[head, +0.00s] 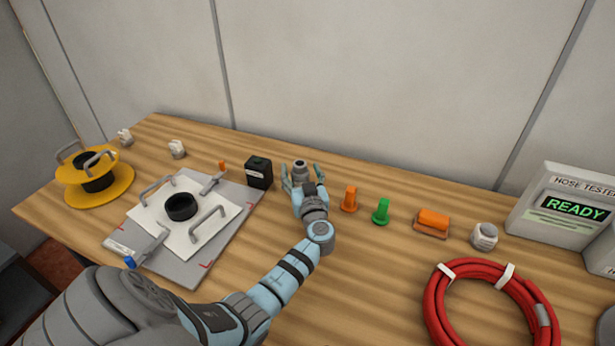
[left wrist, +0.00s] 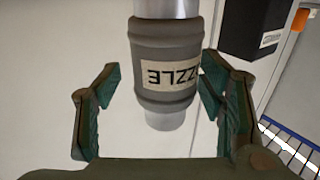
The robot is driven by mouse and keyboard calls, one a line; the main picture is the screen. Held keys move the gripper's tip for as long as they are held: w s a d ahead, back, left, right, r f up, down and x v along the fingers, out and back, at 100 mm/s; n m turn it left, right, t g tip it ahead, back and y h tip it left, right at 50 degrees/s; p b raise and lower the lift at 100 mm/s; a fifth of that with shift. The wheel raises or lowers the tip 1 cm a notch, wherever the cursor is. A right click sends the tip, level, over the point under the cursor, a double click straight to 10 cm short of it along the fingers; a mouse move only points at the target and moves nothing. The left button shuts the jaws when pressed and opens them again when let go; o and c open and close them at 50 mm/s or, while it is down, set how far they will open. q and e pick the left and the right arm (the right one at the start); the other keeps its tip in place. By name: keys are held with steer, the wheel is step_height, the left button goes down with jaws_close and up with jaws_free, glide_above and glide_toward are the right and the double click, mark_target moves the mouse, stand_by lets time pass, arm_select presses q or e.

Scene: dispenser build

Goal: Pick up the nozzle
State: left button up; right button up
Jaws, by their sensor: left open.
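The nozzle (head: 301,171) is a grey cylinder on the wooden table, just beyond my left gripper (head: 302,183) in the head view. In the left wrist view the nozzle (left wrist: 167,65) shows a grey body with a pale label reading "ZZLE" upside down or mirrored, and lighter metal at both ends. My left gripper (left wrist: 160,110) is open, with one finger on each side of the nozzle's near part. A gap shows between the left finger and the nozzle; the right finger appears closer to it. My right gripper is not in view.
A black box (head: 258,172) stands close left of the nozzle. Orange (head: 350,199) and green (head: 381,211) pieces stand to the right. A grey plate (head: 232,205) with handled fixture, a yellow spool (head: 117,189), a red hose coil (head: 433,316) and a hose tester (head: 545,228) surround them.

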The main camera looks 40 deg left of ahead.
arm_select(q)
steer(key=shift+s+r, duration=0.2)
steer(key=shift+s, duration=0.2)
steer(key=c, duration=0.5)
steer(key=shift+d, duration=0.1)
jaws_close()
steer(key=shift+w, duration=0.1)
steer(key=shift+r, duration=0.1)
